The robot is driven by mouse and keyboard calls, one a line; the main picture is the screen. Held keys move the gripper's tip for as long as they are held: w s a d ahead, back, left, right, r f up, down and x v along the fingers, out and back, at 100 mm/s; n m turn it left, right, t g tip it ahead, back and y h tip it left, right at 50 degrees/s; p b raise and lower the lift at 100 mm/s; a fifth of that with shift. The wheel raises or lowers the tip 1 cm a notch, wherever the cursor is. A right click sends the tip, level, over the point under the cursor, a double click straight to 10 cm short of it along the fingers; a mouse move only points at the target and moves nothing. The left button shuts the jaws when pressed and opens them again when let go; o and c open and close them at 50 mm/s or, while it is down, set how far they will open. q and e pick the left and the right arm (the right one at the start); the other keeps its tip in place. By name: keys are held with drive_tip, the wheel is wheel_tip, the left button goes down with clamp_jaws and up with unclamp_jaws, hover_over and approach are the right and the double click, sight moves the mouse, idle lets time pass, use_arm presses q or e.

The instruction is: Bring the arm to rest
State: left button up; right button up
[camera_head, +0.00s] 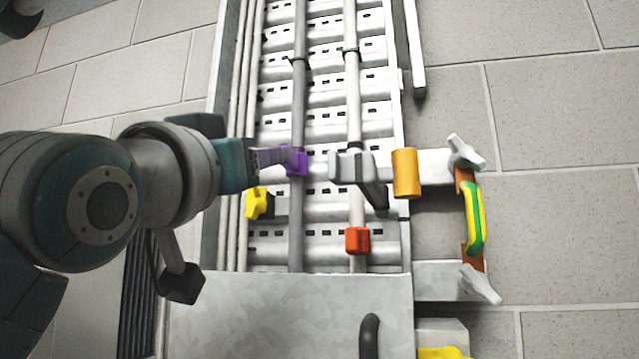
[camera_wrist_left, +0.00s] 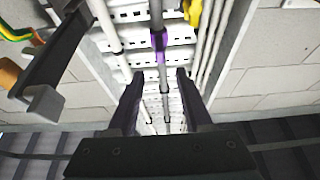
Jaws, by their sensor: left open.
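My left arm comes in from the left in the head view. Its gripper (camera_head: 272,157) is over the perforated metal tray (camera_head: 275,237), close to a purple clip (camera_head: 296,162) on a grey pipe (camera_head: 297,100). In the left wrist view the two dark fingers of the gripper (camera_wrist_left: 158,82) stand apart with nothing held between them. The grey pipe runs through the gap in that picture, and the purple clip (camera_wrist_left: 158,42) shows beyond the fingertips. I cannot tell the distance from fingers to pipe. My right gripper is not in view.
A grey block with a dark lever (camera_head: 374,190) sticks out on the pale pipe, right of the gripper. A red clip (camera_head: 357,240), yellow clip (camera_head: 257,203), orange cylinder (camera_head: 406,173) and green-yellow cable (camera_head: 476,220) are around. Bare block wall (camera_head: 560,120) lies right.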

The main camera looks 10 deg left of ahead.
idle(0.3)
use_arm(q)
drive_tip(key=s+a+f+g+p, duration=0.1)
drive_tip(key=s+f+g+p, duration=0.2)
drive_tip(key=f, duration=0.8)
drive_tip(key=s+a+f+g+p, duration=0.1)
drive_tip(key=s+f+g, duration=0.1)
drive_tip(key=f+g, duration=0.6)
drive_tip(key=s+f+g+p, duration=0.1)
drive_tip(key=s+f+g, duration=0.3)
drive_tip(key=s+f, duration=0.4)
drive_tip(key=s+a+f+m+g+p, duration=0.1)
drive_tip(key=s+f+g, duration=0.3)
drive_tip(key=s+f, duration=0.5)
drive_tip(key=s, duration=0.6)
drive_tip(key=shift+f+m+y+p, duration=0.2)
drive_tip(key=shift+m+y+p, duration=0.1)
drive_tip(key=shift+p, duration=0.1)
